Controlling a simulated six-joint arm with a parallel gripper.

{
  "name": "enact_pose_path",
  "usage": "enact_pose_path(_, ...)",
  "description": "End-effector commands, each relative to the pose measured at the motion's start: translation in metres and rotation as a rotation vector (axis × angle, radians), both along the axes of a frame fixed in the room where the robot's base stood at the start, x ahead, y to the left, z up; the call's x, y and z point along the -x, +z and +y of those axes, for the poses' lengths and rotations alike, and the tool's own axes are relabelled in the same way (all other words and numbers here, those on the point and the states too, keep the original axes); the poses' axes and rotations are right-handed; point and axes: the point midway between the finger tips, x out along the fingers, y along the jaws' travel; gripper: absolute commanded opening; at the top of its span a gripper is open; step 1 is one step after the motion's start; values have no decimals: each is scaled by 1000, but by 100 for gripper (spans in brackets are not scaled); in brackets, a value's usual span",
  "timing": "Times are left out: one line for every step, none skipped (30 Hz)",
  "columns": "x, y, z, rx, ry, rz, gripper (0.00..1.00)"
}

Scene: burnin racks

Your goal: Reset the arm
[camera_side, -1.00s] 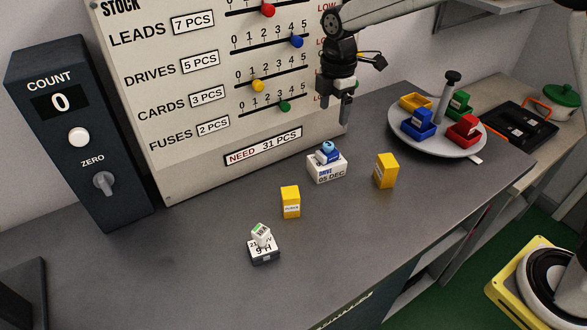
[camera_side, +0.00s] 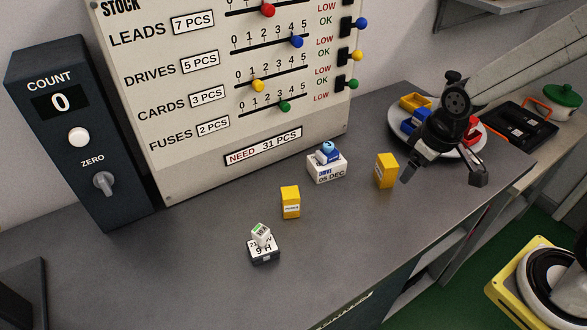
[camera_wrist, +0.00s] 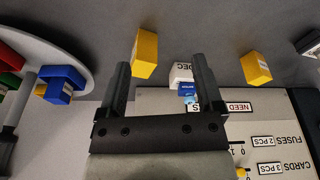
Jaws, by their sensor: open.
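My gripper (camera_side: 441,174) is above the right part of the grey bench, in front of the round tray, in the side view. Its two fingers stand wide apart with nothing between them in the wrist view (camera_wrist: 160,80). It hides part of the round tray and its bins from the side camera. The nearest thing to it is a yellow box (camera_side: 386,170) standing on the bench just to its left.
The round tray (camera_side: 398,140) holds coloured bins. The stock board (camera_side: 200,150) and count box (camera_side: 85,140) stand behind.

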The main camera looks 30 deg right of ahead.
Motion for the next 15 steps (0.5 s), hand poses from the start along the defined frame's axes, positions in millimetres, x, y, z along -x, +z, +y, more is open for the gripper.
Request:
enact_pose_path(8, -2, -2, -8, -44, -7, 85)
enact_pose_path(12, -3, -2, -13, -68, -9, 85)
enact_pose_path(16, -4, -3, -19, -93, -15, 85)
enact_pose_path(18, -5, -4, -21, -108, -16, 85)
enact_pose_path(20, -6, -4, -24, -121, -18, 85)
enact_pose_path(22, -6, -4, -27, -131, -19, 85)
enact_pose_path(22, -7, -4, -28, -137, -20, 85)
enact_pose_path(23, -7, -4, -29, -141, -21, 85)
enact_pose_path(23, -7, -4, -30, -143, -21, 85)
enact_pose_path(23, -7, -4, -30, -144, -21, 85)
enact_pose_path(23, -7, -4, -30, -143, -21, 85)
enact_pose_path(23, -7, -4, -30, -143, -21, 85)
enact_pose_path(23, -7, -4, -29, -142, -21, 85)
enact_pose_path(23, -7, -4, -29, -142, -21, 85)
enact_pose_path(23, -7, -4, -29, -141, -20, 85)
